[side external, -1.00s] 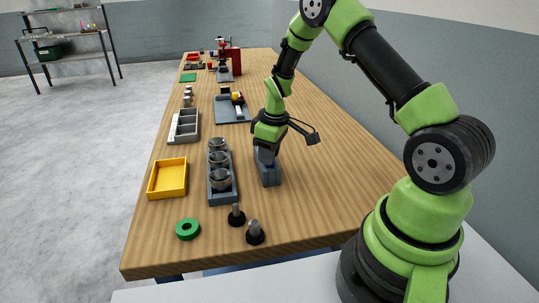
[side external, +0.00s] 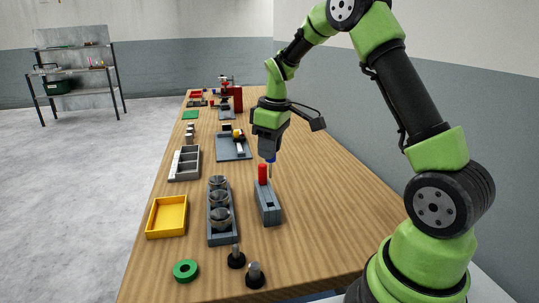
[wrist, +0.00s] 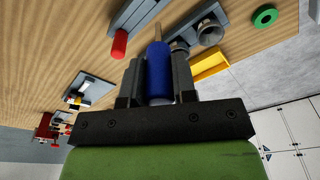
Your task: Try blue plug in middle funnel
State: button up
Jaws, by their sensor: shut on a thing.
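A red plug (side external: 263,173) stands in the holder block, close beside the blue plug's tip in the side view. The middle funnel (side external: 219,199) is metallic and sits in a grey rack (side external: 224,239) between two similar funnels, left of my gripper. The inside of the middle funnel is hard to see.
A yellow tray (side external: 167,217) lies left of the rack. A green ring (side external: 185,271) and two black knobbed pieces (side external: 236,257) are in front. A grey compartment tray (side external: 184,163) and a dark tray (side external: 233,147) lie farther back. The table right of the holder block is clear.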

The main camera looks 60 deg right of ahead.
jog(key=shift+r, duration=1.45)
jog(key=w+a+f, duration=0.5)
jog(key=w+f, duration=0.5)
jog(key=w, duration=0.2)
jog(key=shift+w+f, duration=0.3)
jog(key=shift+w, duration=0.05)
jog(key=shift+f, duration=1.9)
dwell(3.0)
